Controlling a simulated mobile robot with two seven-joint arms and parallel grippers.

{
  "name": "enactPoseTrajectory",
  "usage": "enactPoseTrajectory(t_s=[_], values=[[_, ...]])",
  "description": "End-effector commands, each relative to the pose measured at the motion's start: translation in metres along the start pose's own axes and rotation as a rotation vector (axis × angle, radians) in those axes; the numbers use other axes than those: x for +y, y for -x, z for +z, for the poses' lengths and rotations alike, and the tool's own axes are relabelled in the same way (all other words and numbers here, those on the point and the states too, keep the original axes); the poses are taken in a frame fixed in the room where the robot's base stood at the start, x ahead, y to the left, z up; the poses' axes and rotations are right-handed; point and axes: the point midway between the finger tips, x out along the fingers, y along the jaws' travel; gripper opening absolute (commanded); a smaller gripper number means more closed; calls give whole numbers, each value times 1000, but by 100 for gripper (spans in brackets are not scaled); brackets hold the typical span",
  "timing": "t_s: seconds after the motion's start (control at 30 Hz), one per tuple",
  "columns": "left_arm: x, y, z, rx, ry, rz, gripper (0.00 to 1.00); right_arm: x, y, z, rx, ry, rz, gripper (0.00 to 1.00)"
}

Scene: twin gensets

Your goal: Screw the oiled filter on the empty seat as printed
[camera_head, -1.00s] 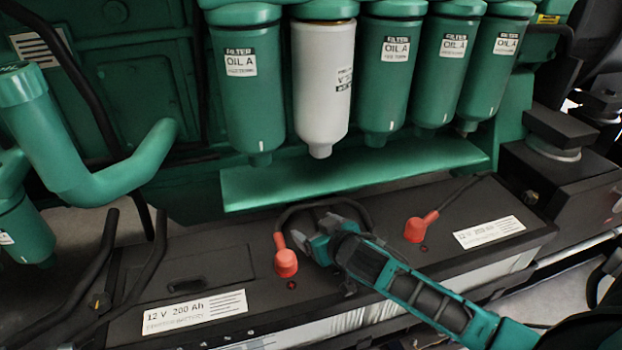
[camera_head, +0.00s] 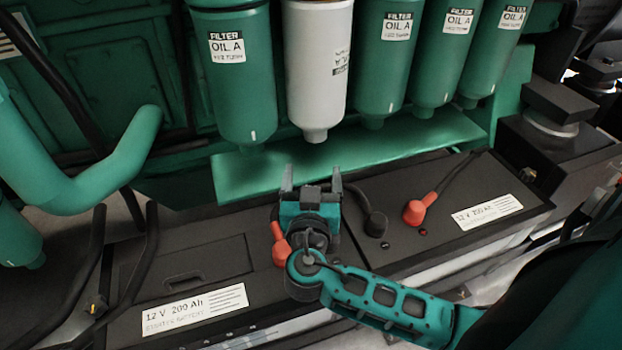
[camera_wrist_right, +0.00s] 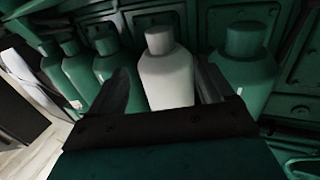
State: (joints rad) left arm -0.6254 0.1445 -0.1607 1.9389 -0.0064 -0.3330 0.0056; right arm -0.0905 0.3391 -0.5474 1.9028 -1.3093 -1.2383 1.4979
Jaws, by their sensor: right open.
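A white filter (camera_head: 318,70) hangs in the row between green filters in the head view. Its printed label is turned to the right side. It also shows between my fingers in the right wrist view (camera_wrist_right: 166,75). My right gripper (camera_head: 310,180) is open and empty, fingers pointing up, below the white filter and apart from it. Green filters labelled OIL A hang left of it (camera_head: 234,85) and right of it (camera_head: 387,60). The tops of the filters are cut off by the frame, and no empty seat is visible. My left gripper is not in view.
A green ledge (camera_head: 420,140) runs below the filters. Black batteries (camera_head: 180,265) with red terminal caps (camera_head: 419,210) and cables lie in front, under my right arm. A thick green pipe (camera_head: 105,180) bends at the left. A dark block (camera_head: 550,125) stands at the right.

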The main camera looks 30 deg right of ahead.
Motion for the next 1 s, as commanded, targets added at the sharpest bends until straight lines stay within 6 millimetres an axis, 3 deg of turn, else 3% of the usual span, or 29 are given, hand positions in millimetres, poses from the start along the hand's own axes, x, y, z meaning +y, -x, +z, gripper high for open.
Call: enactPoseTrajectory(t_s=[0.43,0.83,1.0], values=[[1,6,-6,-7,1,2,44,1,-69,-2,2,4,1,81],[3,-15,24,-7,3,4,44,0,-126,3,0,-1,1,81],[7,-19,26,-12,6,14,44,0,-140,2,-1,0,0,81]])
